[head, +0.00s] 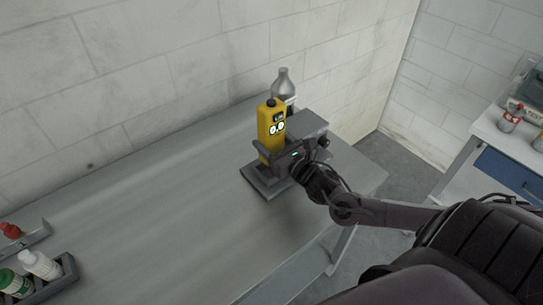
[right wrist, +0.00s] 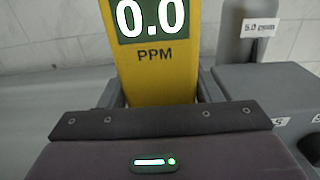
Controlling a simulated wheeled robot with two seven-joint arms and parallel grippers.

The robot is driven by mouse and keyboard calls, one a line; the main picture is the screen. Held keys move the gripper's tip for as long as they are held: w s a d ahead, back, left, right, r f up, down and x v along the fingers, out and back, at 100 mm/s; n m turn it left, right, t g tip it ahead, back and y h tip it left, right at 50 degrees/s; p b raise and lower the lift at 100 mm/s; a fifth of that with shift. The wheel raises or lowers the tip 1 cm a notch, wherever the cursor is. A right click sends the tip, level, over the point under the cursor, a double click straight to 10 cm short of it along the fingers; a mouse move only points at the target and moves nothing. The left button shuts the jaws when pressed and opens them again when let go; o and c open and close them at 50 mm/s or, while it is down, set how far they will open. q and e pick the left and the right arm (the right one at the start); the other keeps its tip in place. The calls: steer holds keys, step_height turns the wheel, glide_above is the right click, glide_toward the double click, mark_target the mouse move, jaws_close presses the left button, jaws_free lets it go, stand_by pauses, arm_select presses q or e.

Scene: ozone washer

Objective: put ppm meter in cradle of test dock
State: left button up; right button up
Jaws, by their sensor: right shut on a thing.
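The yellow ppm meter (head: 270,128) stands upright at the grey test dock (head: 258,183) near the bench's right end. Its display reads 0.0 PPM in the right wrist view (right wrist: 155,75). My right gripper (head: 271,151) is shut on the meter from the front, with a finger on each side. The meter's lower end and the cradle are hidden behind my gripper, so I cannot tell whether the meter is seated or held just above. The dock's raised grey block is right of the meter (right wrist: 265,92). My left gripper is not in view.
A grey bottle (head: 283,86) stands behind the dock, close to the wall. A rack (head: 68,270) with small bottles is at the bench's lower left. The bench middle (head: 170,200) is clear. Another table (head: 495,130) stands at the right.

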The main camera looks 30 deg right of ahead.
step_height(320, 180, down, 5)
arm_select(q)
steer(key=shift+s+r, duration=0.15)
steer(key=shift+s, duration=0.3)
arm_select(e)
steer(key=shift+f, duration=0.45)
steer(key=shift+f, duration=0.1)
steer(key=o, duration=1.1)
steer(key=s, duration=0.7)
steer(key=s+b, duration=0.1)
steer(key=s, duration=0.2)
steer(key=shift+s+d, duration=0.25)
steer(key=shift+d, duration=0.15)
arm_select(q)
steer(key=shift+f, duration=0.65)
arm_select(e)
steer(key=shift+s, duration=0.8)
